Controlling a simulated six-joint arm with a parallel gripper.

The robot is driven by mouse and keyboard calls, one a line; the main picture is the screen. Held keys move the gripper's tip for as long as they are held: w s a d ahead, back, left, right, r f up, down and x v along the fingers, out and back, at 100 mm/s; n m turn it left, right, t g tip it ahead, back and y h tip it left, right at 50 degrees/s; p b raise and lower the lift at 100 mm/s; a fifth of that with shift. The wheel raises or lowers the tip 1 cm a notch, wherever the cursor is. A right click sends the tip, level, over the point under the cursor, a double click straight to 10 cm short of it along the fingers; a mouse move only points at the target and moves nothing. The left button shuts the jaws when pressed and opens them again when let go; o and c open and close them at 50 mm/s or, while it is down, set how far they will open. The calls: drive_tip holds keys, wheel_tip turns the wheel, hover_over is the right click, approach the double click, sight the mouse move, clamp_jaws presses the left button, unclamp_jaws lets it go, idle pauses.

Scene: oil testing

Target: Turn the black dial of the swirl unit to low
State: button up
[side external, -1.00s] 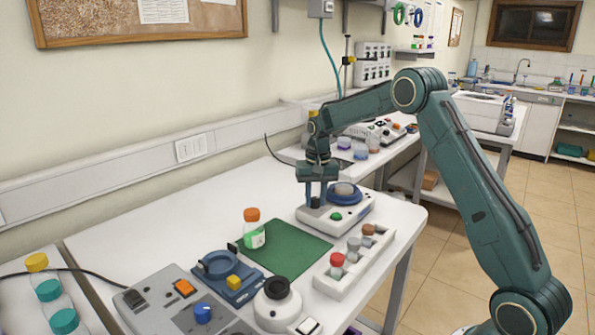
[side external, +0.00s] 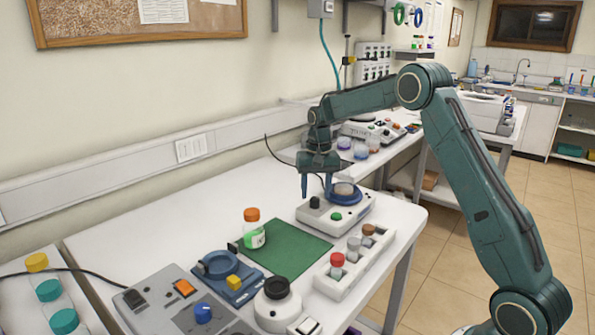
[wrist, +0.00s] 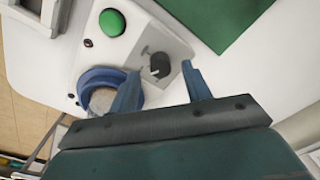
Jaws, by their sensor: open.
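The swirl unit (side external: 347,217) is a white box with a blue round platform (side external: 344,194) and a green button (side external: 336,216). Its black dial (side external: 315,202) stands upright at the unit's left end. In the wrist view the dial (wrist: 160,65) has small marks beside it, too small to read, so I cannot tell its setting. My gripper (side external: 316,193) is open and empty just above the dial. In the wrist view the fingertips of my gripper (wrist: 160,74) show on either side of the dial, apart from it.
A green mat (side external: 287,256) with an orange-capped bottle (side external: 253,230) lies in front of the unit. A white rack (side external: 338,284) of capped vials stands to the right of the mat. A grey control box (side external: 165,310) and a blue device (side external: 225,285) are nearer. The table's left rear is clear.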

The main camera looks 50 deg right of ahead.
sight(317, 198)
wheel_tip(317, 198, up, 11)
drive_tip(key=shift+d+r, duration=0.15)
idle(0.4)
drive_tip(key=shift+s, duration=0.15)
drive_tip(key=s+a+r+n+t, duration=0.1)
drive_tip(key=s+a+r+n, duration=0.1)
drive_tip(key=s+a+r, duration=0.35)
drive_tip(key=s+a+r+n+t, duration=0.2)
drive_tip(key=s+a+r, duration=0.1)
drive_tip(key=s+a, duration=0.55)
drive_tip(key=s+a+f+n+t, duration=0.1)
drive_tip(key=s+a+f+n, duration=0.1)
drive_tip(key=s, duration=0.7)
drive_tip(key=s+a+f+n+t, duration=0.1)
drive_tip(key=s+f, duration=0.3)
drive_tip(key=s, duration=0.6)
drive_tip(key=shift+s+a+f+n, duration=0.25)
drive_tip(key=shift+a+n, duration=0.35)
drive_tip(key=shift+a, duration=0.1)
